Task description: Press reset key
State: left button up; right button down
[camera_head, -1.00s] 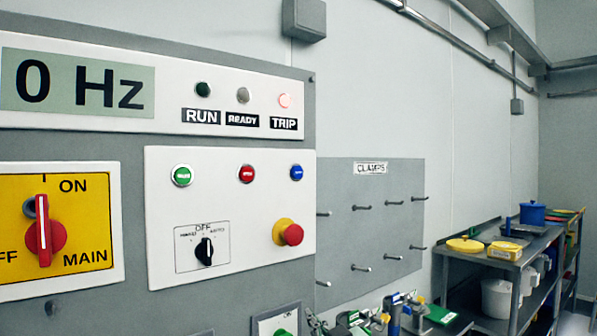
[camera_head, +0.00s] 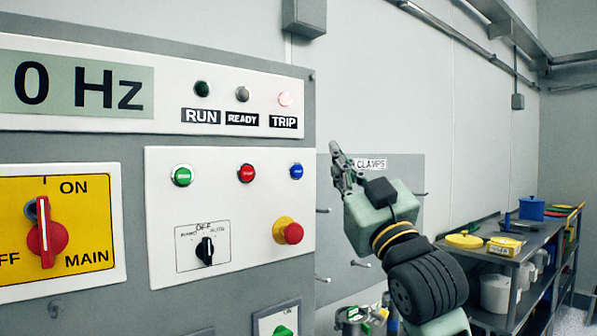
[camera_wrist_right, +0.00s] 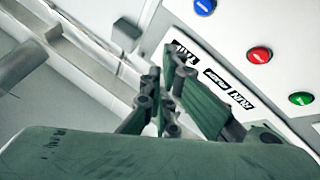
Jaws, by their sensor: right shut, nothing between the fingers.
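The blue button (camera_head: 296,171) is at the right end of the button row on the white control panel; its label is too small to read. It also shows at the top of the right wrist view (camera_wrist_right: 204,6). Left of it are a red button (camera_head: 247,173) and a green button (camera_head: 182,175). My right gripper (camera_head: 337,150) is shut and empty, right of the panel edge, apart from the blue button in the picture. Its fingers (camera_wrist_right: 172,85) show in the wrist view. My left gripper is not in view.
A red emergency knob (camera_head: 288,231) juts out below the blue button. A black selector (camera_head: 205,250) and the red main switch (camera_head: 46,232) are farther left. Behind my right arm are the clamp board (camera_head: 335,230) and a grey shelf cart (camera_head: 520,262).

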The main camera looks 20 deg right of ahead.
aim_at(297, 171)
jog(key=shift+w, duration=0.15)
jog(key=w+a+p, duration=0.1)
jog(key=w+a, duration=0.2)
jog(key=w, duration=0.5)
dwell(0.4)
jog(key=shift+w, duration=0.1)
dwell(1.2)
jog(key=shift+w+a+p, duration=0.15)
jog(key=shift+w+p, duration=0.15)
jog(key=shift+w, duration=0.05)
jog(key=shift+w+a, duration=0.15)
jog(key=shift+w, duration=0.2)
dwell(0.7)
jog(key=shift+s, duration=0.1)
dwell(0.4)
jog(key=shift+s+d, duration=0.3)
jog(key=shift+s, duration=0.3)
